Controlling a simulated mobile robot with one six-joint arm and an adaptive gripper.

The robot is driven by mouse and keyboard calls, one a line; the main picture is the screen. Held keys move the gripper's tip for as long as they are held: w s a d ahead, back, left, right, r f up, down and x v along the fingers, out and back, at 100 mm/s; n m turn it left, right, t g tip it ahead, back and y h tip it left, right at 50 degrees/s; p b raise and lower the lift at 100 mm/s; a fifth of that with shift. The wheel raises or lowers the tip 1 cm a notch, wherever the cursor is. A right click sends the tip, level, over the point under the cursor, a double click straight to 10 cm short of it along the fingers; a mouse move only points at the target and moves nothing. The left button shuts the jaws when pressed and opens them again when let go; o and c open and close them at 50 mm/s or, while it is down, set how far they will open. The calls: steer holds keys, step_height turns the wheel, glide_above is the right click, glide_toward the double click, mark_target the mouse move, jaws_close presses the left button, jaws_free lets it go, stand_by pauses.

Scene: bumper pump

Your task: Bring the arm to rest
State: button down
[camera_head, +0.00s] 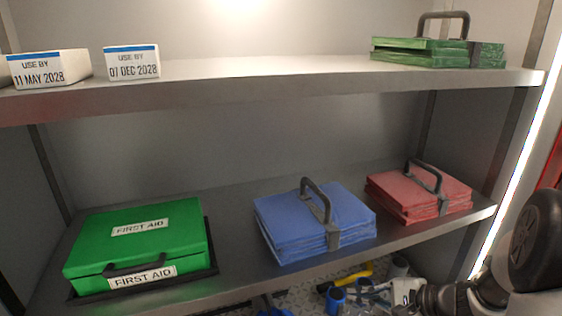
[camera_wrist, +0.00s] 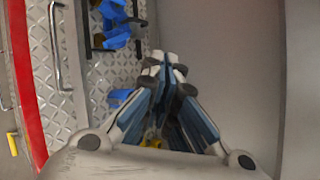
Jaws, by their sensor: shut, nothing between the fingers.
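My gripper (camera_wrist: 166,64) shows in the wrist view with its blue and grey fingers drawn together at the tips. Nothing is held between them. In the head view my arm is at the lower right, beside and below the right end of the lower shelf (camera_head: 390,240). My gripper's fingers there are small and partly mixed with blue things behind them, so their tips are hard to make out. The arm is apart from the things on the shelves.
The lower shelf holds a green first aid case (camera_head: 140,240), a blue folded pack (camera_head: 290,225) and a red folded pack (camera_head: 400,195). Blue objects (camera_wrist: 115,35) lie over the tread-plate floor.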

steer(key=s+a+r+n+g+h, duration=0.2)
steer(key=s+a+r+n+g, duration=0.1)
steer(key=s+a+r+n, duration=0.3)
steer(key=s+a+r+n+g+h, duration=0.1)
steer(key=s+a+r+n+g, duration=0.25)
steer(key=s, duration=0.55)
steer(key=s+d+r+n+t+h, duration=0.1)
steer(key=s+r+n+t+h, duration=0.1)
steer(key=s, duration=0.3)
steer(key=s+d+r+n+t+h, duration=0.1)
steer(key=s+d+r+n+h, duration=0.1)
steer(key=s+n+h, duration=0.1)
steer(key=s+h, duration=0.1)
steer(key=s, duration=0.1)
steer(key=shift+s+d+r+t, duration=0.2)
steer(key=shift+s+r+t, duration=0.1)
steer(key=shift+s+t, duration=0.1)
steer(key=c, duration=2.4)
jaws_free()
steer(key=shift+n, duration=0.25)
